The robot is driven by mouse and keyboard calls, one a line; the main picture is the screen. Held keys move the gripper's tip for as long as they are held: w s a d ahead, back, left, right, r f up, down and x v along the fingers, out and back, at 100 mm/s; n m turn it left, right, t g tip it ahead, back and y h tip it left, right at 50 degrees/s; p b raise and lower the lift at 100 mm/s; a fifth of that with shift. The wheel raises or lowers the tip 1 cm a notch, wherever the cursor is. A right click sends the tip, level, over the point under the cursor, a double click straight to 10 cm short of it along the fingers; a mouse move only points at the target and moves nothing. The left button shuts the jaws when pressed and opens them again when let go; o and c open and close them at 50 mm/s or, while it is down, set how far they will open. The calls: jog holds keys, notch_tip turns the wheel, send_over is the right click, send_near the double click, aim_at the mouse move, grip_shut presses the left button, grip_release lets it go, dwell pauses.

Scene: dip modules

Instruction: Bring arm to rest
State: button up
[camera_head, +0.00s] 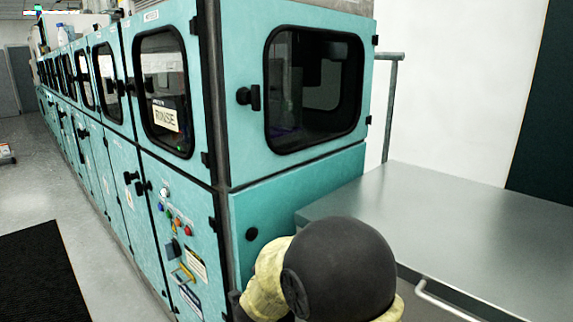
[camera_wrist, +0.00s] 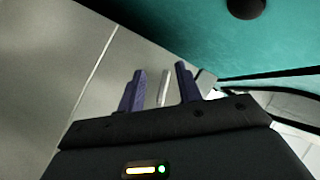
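My gripper (camera_wrist: 160,80) shows in the wrist view with its two dark blue fingers apart and nothing seen between them. In the head view my arm, a dark rounded joint with yellowish parts, is at the bottom middle, in front of the teal machine (camera_head: 270,205) and beside the metal table. My gripper is hidden in the head view.
The row of teal modules runs to the far left, with windows, black handles and a RINSE label (camera_head: 165,117). A metal table (camera_head: 450,215) with a rail stands at the right. A black mat (camera_head: 40,275) lies on the floor (camera_head: 95,205), which is otherwise mostly clear at left.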

jog(key=s+d+f+n+g+y, duration=0.25)
jog(key=s+d+n+g, duration=0.45)
jog(key=s, duration=0.5)
jog(key=s+d+f+n+g+y, duration=0.1)
jog(key=s+d+f+n+g, duration=0.4)
jog(key=s+d, duration=0.6)
notch_tip(320, 180, up, 24)
jog(key=a+n+t+p, duration=0.1)
jog(key=p, duration=2.3)
jog(key=shift+s+a+r, duration=0.25)
jog(key=shift+s+a, duration=0.05)
jog(key=shift+s, duration=0.1)
